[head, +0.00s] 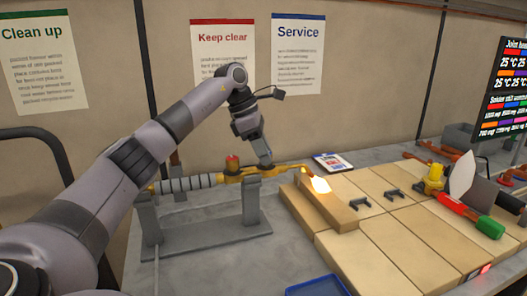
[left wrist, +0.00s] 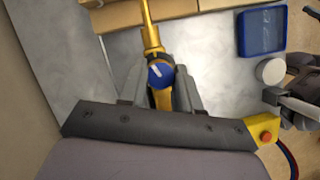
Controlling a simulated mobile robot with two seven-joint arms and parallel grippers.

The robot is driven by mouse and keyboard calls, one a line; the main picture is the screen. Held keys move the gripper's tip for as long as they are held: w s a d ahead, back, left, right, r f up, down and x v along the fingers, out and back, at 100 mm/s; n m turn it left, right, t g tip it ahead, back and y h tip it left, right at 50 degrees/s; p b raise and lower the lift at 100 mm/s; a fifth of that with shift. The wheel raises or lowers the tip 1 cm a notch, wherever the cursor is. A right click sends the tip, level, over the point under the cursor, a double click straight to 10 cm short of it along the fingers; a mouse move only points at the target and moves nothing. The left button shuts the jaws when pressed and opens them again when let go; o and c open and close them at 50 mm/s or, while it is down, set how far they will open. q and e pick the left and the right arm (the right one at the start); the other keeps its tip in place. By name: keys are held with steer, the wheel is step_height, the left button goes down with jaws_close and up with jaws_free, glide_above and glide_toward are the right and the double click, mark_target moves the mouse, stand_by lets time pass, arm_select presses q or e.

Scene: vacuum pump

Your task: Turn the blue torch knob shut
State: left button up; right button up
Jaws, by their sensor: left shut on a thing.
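The brass torch (head: 285,169) lies across a grey stand (head: 205,238), its ribbed grey handle to the left. A bright flame (head: 319,186) burns at its tip over the bricks. A red knob (head: 232,160) sits on top of the torch. The blue knob (left wrist: 160,74), with a white mark, shows in the left wrist view between my left gripper's fingers. My left gripper (head: 265,163) reaches down to the torch body from above and is shut on the blue knob; its fingers also show in the left wrist view (left wrist: 160,85). The gripper hides the knob in the head view.
Tan bricks (head: 372,217) cover the bench right of the stand, with small dark brackets (head: 393,191) on them. A green-and-red handled tool (head: 468,212) lies further right. A blue tray (head: 318,287) is at the front. The wall is close behind the torch.

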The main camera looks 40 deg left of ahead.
arm_select(q)
steer(key=shift+w+r+m+g+h, duration=0.1)
steer(key=shift+m+g+h, duration=0.25)
steer(key=shift+m, duration=0.8)
steer(key=shift+w+m+g+h, duration=0.15)
steer(key=shift+m+g, duration=0.3)
steer(key=shift+m, duration=0.7)
steer(key=shift+s, duration=0.15)
steer(key=o, duration=1.1)
steer(key=shift+c, duration=0.2)
steer(key=shift+a, duration=0.1)
steer(key=v, duration=0.7)
steer(key=shift+r, duration=0.1)
